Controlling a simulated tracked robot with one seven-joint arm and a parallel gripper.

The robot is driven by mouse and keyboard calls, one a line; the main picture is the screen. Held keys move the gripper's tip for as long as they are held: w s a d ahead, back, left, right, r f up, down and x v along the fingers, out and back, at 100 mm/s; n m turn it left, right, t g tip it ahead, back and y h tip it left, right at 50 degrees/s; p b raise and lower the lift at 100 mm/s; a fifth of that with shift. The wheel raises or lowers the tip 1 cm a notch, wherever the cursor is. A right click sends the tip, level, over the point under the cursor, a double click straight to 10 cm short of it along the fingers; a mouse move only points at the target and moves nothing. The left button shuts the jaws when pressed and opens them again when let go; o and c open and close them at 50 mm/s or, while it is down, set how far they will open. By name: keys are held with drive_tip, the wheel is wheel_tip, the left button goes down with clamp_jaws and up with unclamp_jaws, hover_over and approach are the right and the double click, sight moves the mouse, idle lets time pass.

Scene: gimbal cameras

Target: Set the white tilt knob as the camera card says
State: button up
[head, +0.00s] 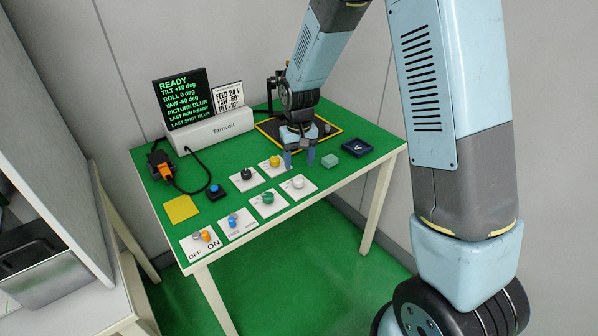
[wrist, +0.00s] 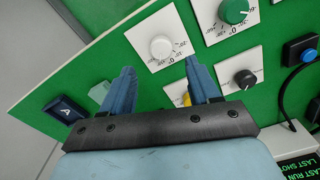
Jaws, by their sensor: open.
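The white tilt knob (head: 298,183) sits on a white dial plate near the table's front right edge. In the wrist view the white knob (wrist: 161,47) lies just beyond and between the fingertips, apart from them; its pointer direction is too small to tell. My gripper (head: 299,158) is open and empty, pointing down above the table behind the knob; its blue fingers also show in the wrist view (wrist: 159,68). The white camera card (head: 229,97) seems to read feed 24 V, yaw -50, tilt -10. The black screen (head: 184,98) reads READY, tilt +10, roll 0, yaw -60, picture blur.
Close by are a green knob (head: 267,198), a black knob (head: 246,174) and a yellow knob (head: 275,161). A blue button (head: 214,191), a blue knob (head: 233,220) and an orange switch (head: 206,236) stand left.

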sight(298, 179)
wheel_tip(298, 179, up, 7)
idle(0.3)
idle(0.4)
drive_tip(key=n, duration=0.3)
idle(0.4)
wheel_tip(298, 179, down, 14)
drive_tip(key=shift+w+a+r, duration=0.1)
drive_tip(key=shift+r, duration=0.05)
idle(0.5)
drive_tip(key=shift+c, duration=0.4)
